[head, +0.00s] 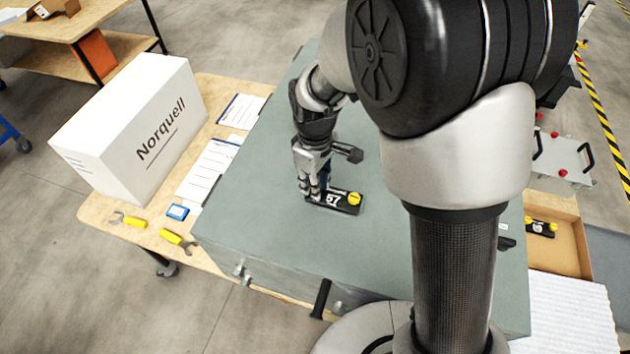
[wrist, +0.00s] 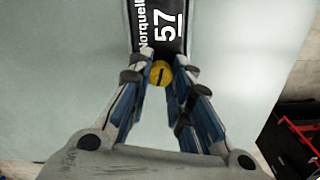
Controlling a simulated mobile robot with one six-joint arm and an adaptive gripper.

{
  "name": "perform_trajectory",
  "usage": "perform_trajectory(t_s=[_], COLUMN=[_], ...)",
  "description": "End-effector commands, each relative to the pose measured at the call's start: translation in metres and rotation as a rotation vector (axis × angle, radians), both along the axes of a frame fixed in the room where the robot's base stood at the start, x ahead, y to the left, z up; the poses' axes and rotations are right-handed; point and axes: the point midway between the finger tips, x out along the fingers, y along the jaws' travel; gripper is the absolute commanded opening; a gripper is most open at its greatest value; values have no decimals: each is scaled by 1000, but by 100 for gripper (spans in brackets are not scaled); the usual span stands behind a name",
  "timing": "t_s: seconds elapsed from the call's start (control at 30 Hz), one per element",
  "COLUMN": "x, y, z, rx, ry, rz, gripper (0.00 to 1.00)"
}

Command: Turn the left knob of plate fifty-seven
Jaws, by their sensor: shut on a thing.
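Plate fifty-seven (head: 336,199) is a black plate lying on top of the grey-green analyser housing. In the wrist view its label reads "Norquell 57" (wrist: 167,25). My gripper (head: 316,194) points down at the plate's left end. The left knob (wrist: 160,74) is yellow with a dark slot and sits between my fingertips (wrist: 160,78), which are shut on it. In the head view my fingers hide this knob. The plate's other yellow knob (head: 354,198) is free at the right end.
The housing top (head: 260,190) is clear around the plate. A white Norquell box (head: 130,130), papers (head: 208,170), yellow-handled tools (head: 178,240) and a small blue box (head: 178,212) lie on the table at left. A cardboard tray (head: 570,245) holds another black plate (head: 541,228) at right.

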Motion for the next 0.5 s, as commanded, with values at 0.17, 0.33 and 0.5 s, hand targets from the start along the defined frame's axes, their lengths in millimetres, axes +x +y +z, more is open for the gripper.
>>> perform_trajectory(t_s=[0.17, 0.33, 0.5], x=[-2, -3, -3], y=[-1, -1, -1], z=[-3, -3, -3], rx=[-2, -2, -2], ry=[7, 8, 9], rz=[166, 327, 489], gripper=[0, 0, 0])
